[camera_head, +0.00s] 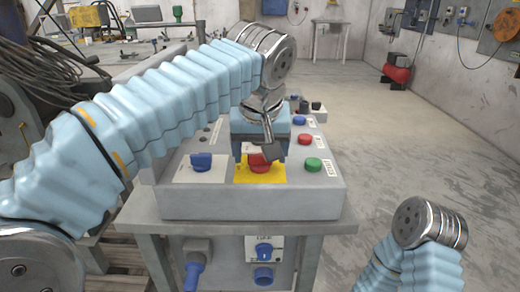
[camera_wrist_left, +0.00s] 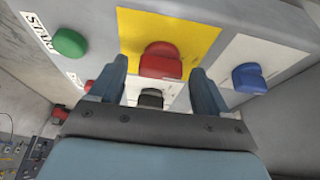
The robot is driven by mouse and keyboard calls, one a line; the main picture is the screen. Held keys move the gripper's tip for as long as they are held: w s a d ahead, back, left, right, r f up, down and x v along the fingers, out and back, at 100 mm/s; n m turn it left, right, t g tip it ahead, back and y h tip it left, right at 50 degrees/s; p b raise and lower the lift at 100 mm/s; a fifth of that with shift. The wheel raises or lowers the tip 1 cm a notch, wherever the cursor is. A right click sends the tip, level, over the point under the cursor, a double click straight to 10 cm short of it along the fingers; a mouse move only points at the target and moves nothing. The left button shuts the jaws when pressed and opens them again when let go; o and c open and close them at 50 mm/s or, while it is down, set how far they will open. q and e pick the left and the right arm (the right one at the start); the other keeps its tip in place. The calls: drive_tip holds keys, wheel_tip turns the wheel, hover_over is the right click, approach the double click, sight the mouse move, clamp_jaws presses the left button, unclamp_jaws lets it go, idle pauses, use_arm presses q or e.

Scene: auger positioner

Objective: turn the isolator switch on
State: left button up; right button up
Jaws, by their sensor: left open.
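A red rotary knob (camera_head: 260,163) sits on a yellow plate (camera_head: 262,180) at the front of the grey control box; this looks like the isolator switch, though no label for it is readable. In the left wrist view the red knob (camera_wrist_left: 160,61) lies just ahead of the fingertips, roughly midway between them. My left gripper (camera_head: 262,157) is open and points down over the knob, partly hiding it. In the left wrist view the left gripper (camera_wrist_left: 158,78) shows both fingers apart with nothing between them. Contact cannot be told. My right gripper is out of view.
A blue knob (camera_head: 201,162) on a white plate is left of the red one. A green START button (camera_head: 313,164) and red button (camera_head: 305,139) are to its right. Blue fittings (camera_head: 264,251) are on the stand below. Floor at right is clear.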

use_arm(q)
drive_tip(key=c, duration=1)
drive_tip(key=shift+c, duration=0.2)
drive_tip(key=shift+m, duration=0.4)
drive_tip(key=m+h, duration=0.1)
drive_tip(key=m, duration=0.2)
drive_tip(key=shift+a+m+h, duration=0.2)
drive_tip(key=shift+m+h, duration=0.2)
drive_tip(key=m, duration=0.2)
drive_tip(key=m+g+h, duration=0.1)
drive_tip(key=m, duration=0.1)
drive_tip(key=shift+w+m+h, duration=0.1)
drive_tip(key=shift+m+h, duration=0.2)
drive_tip(key=m, duration=0.2)
drive_tip(key=m+g, duration=0.1)
drive_tip(key=m, duration=0.1)
drive_tip(key=shift+w+a+g+h, duration=0.1)
drive_tip(key=shift+g+h, duration=0.2)
drive_tip(key=shift+h, duration=0.1)
drive_tip(key=m, duration=0.2)
drive_tip(key=m+g, duration=0.1)
drive_tip(key=m, duration=0.1)
drive_tip(key=shift+w+m+g, duration=0.1)
drive_tip(key=shift+m+g, duration=0.2)
